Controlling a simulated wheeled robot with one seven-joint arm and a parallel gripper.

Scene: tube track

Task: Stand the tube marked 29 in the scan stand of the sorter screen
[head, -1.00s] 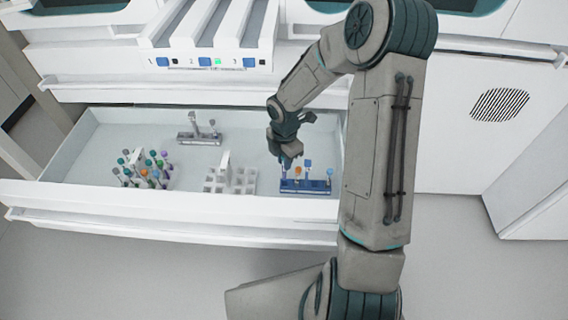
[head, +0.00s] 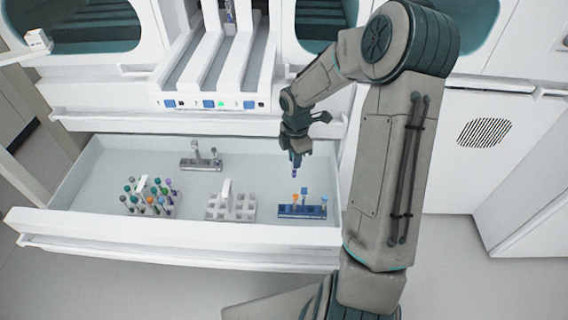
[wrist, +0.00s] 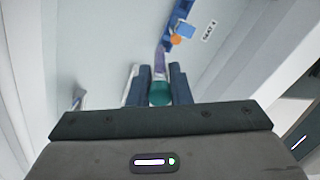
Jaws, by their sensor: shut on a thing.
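My gripper (head: 295,150) is shut on a tube and holds it upright above the drawer, clear of the blue rack. In the wrist view my gripper (wrist: 159,88) has its fingers on both sides of the tube's teal cap (wrist: 159,95), with a purple part (wrist: 160,62) beyond it. In the head view the held tube (head: 294,169) is a small purple tip below the fingers. Its number cannot be read. I cannot make out which part is the sorter screen's scan stand.
The open drawer (head: 90,195) holds a blue rack (head: 302,211) with a few tubes, a white empty-looking rack (head: 232,209), a crowded tube rack (head: 150,205) and a grey holder (head: 201,166). White lanes (head: 213,75) stand above. The drawer's middle floor has free room.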

